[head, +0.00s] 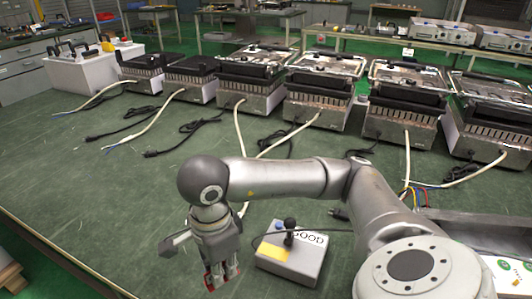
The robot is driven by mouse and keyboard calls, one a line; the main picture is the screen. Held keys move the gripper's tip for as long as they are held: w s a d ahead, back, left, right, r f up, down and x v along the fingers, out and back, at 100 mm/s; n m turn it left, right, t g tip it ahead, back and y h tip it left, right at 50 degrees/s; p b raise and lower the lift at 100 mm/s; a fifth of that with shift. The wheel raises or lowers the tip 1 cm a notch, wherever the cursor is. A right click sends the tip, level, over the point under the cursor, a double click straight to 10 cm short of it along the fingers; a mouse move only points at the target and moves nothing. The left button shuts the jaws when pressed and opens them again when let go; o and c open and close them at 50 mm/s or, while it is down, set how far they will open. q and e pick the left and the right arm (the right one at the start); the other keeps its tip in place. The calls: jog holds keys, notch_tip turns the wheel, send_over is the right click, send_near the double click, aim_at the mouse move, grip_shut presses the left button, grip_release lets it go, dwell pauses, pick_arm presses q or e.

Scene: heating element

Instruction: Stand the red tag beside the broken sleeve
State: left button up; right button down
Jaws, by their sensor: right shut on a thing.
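My right gripper (222,274) hangs over the near part of the green bench, pointing down. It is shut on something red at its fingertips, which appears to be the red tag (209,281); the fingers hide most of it. Several grills stand in a row behind, with pale sleeved cables (157,122) running forward from them onto the bench. I cannot tell which sleeve is broken. My left gripper is not in view.
A grey box (292,262) marked "GOOD", with a black knob, stands just right of my right gripper. A tray (478,229) is at the right edge, partly behind my arm. The green bench (90,185) is clear at the left.

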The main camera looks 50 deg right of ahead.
notch_tip(320, 180, down, 3)
jog(key=shift+s+d+r+m+b, duration=0.1)
jog(key=shift+m+b, duration=0.3)
jog(key=shift+m, duration=0.15)
jog(key=shift+s+d+r+m+b, duration=0.1)
jog(key=shift+m+b, duration=0.3)
jog(key=shift+m, duration=0.15)
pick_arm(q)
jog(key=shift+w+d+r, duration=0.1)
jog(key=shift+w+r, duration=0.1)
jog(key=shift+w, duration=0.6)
pick_arm(e)
jog(key=shift+f+m, duration=0.2)
jog(key=shift+m, duration=0.4)
